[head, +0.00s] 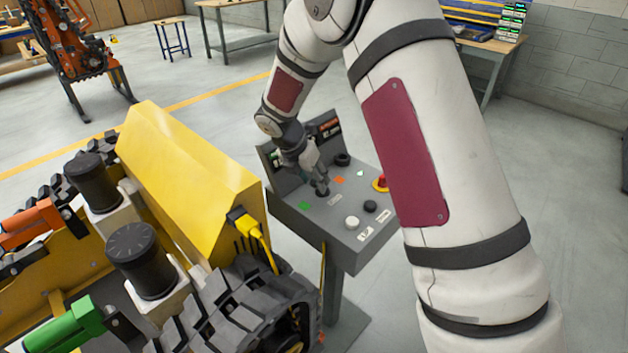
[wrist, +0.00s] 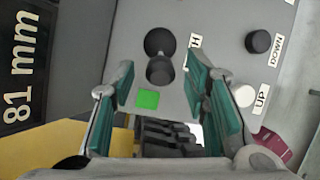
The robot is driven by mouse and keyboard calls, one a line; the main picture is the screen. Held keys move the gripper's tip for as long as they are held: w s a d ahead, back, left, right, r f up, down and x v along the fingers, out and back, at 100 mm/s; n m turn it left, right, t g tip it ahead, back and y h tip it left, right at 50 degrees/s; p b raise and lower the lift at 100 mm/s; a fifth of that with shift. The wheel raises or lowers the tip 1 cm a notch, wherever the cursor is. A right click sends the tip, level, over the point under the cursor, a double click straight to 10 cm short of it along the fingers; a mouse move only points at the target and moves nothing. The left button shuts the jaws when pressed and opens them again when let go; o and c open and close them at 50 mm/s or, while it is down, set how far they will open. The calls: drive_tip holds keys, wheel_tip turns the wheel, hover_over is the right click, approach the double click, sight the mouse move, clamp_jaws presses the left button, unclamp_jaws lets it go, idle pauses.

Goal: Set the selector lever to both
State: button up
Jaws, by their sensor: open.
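The selector lever (wrist: 160,70) is a short black lever with a round dark end, on the grey control console (head: 318,222). In the wrist view it stands between my open fingers, near their tips, with no clear contact. A green square (wrist: 148,98) lies beside it, and a label ending in "TH" (wrist: 195,45) is on its other side, partly hidden by a finger. My gripper (head: 321,183) reaches down over the console and is open, with green pads in the wrist view (wrist: 158,78). Which mark the lever points at is hard to tell.
The console also carries a black DOWN button (wrist: 258,41), a white UP button (wrist: 243,95), a red stop button (head: 381,182) and an orange mark (head: 339,180). A display reads "81 mm" (wrist: 25,70). A yellow tracked carrier (head: 185,165) stands close on the left.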

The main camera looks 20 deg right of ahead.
drive_tip(key=shift+w+d+f, duration=0.1)
drive_tip(key=shift+d+f, duration=0.1)
drive_tip(key=shift+f, duration=0.25)
clamp_jaws()
drive_tip(key=shift+d, duration=0.1)
drive_tip(key=shift+w+d+r+g+y+b, duration=0.15)
drive_tip(key=shift+w+d+g+y+b, duration=0.2)
drive_tip(key=shift+y, duration=0.3)
drive_tip(key=shift+w+d+r+g+y+b, duration=0.1)
drive_tip(key=shift+d+g+y+b, duration=0.25)
drive_tip(key=shift+y, duration=0.3)
drive_tip(key=shift+w+d+r+g+y+b, duration=0.1)
drive_tip(key=shift+w+d+g+y+b, duration=0.25)
drive_tip(key=shift+y, duration=0.3)
drive_tip(key=shift+w+d+r+g+y+b, duration=0.15)
drive_tip(key=shift+d+g+y+b, duration=0.25)
drive_tip(key=shift+y, duration=0.25)
